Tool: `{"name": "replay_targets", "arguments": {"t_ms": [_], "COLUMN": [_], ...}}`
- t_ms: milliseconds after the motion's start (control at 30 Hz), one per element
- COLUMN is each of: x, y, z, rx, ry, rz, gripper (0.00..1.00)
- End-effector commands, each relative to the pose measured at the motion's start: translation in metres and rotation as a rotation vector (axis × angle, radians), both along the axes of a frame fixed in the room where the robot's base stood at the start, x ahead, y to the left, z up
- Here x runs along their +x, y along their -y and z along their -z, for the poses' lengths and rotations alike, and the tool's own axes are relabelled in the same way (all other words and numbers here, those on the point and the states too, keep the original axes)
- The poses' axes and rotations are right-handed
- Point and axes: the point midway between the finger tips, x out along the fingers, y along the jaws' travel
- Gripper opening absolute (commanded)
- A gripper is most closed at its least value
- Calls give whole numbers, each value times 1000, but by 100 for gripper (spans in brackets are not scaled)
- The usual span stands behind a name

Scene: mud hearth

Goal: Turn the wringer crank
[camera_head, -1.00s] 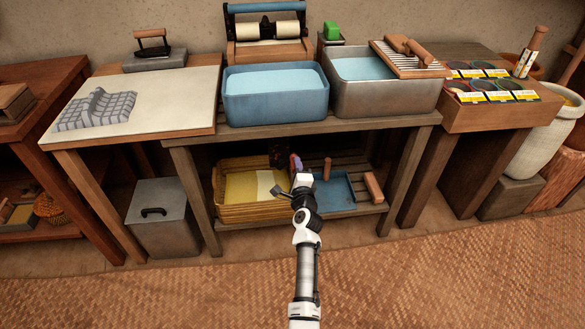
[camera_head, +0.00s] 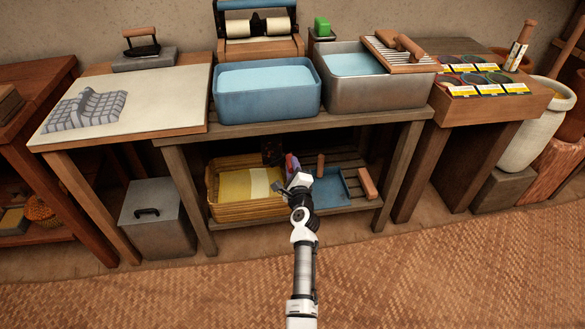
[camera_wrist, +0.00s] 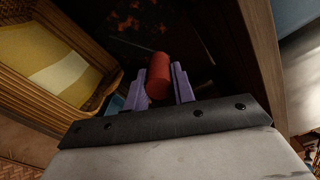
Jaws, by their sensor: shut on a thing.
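My gripper (camera_wrist: 160,83) has purple fingers on both sides of a red cylindrical grip (camera_wrist: 158,78) and is shut on it. What the grip joins is hidden, so I cannot tell whether it is the crank. In the head view my gripper (camera_head: 293,165) reaches under the middle table, above its lower shelf. A dark, red-flecked thing (camera_head: 272,151) is just behind it; it also shows in the wrist view (camera_wrist: 140,22).
A wicker basket (camera_head: 247,211) with yellow and cream cloth lies left of my gripper. A blue tray (camera_head: 331,190) and a wooden block (camera_head: 367,183) lie right. Table legs (camera_head: 188,197) flank the opening. A blue tub (camera_head: 267,107) and metal basin (camera_head: 376,98) stand above. Matting in front is clear.

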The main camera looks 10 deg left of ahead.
Motion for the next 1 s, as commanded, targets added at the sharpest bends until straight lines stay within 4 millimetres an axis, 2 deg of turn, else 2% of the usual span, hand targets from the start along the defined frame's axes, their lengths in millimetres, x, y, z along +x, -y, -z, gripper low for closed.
{"name": "replay_targets", "arguments": {"t_ms": [33, 200, 567, 767, 1000], "x": [0, 0, -5, -34, -83], "y": [0, 0, 2, 12, 28], "z": [1, 1, 1, 1, 1], "rx": [-1, -1, -1, -3, -2], "ry": [-1, -1, -1, -2, -3], "rz": [0, 0, 0, 2, 2], "gripper": [28, 47, 47, 47, 47]}}
